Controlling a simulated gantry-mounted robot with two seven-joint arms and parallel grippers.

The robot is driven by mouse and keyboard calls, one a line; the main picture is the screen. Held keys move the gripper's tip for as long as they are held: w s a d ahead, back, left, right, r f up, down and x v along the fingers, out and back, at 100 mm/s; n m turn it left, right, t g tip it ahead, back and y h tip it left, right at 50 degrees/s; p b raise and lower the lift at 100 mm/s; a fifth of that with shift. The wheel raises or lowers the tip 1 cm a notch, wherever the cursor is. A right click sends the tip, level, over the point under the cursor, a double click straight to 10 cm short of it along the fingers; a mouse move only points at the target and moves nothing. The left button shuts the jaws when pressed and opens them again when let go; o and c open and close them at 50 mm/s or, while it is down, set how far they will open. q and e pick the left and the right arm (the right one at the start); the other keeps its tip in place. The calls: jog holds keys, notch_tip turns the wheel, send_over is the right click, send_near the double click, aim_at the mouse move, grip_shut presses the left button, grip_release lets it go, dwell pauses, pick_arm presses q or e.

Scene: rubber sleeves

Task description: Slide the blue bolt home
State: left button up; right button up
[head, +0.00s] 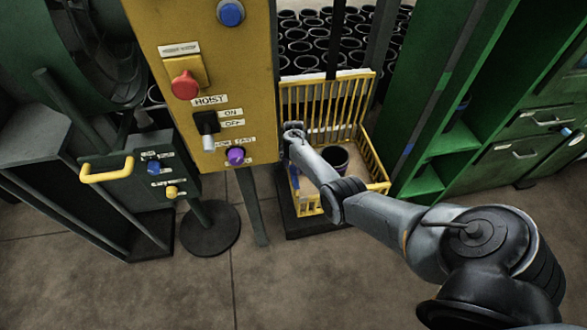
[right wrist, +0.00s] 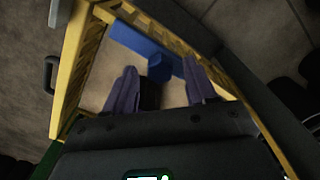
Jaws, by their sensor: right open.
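The blue bolt (right wrist: 140,45) shows in the right wrist view as a flat blue bar along one side of the yellow crate (right wrist: 72,70), with a block-like blue knob (right wrist: 160,68) on it. My right gripper (right wrist: 160,74) is open, its two fingers on either side of the knob with gaps to both. Whether a fingertip touches the bar I cannot tell. In the head view, my right gripper (head: 290,138) is at the left side of the yellow crate (head: 375,160), small and partly hidden by its own wrist. My left gripper is not in view.
A yellow hoist panel (head: 200,60) with a red button (head: 185,85) and a purple knob (head: 235,156) stands close left of the gripper. Green shelving (head: 440,120) stands right. The front floor is clear.

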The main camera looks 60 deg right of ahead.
jog(key=shift+f, duration=0.15)
grip_shut()
dwell(0.4)
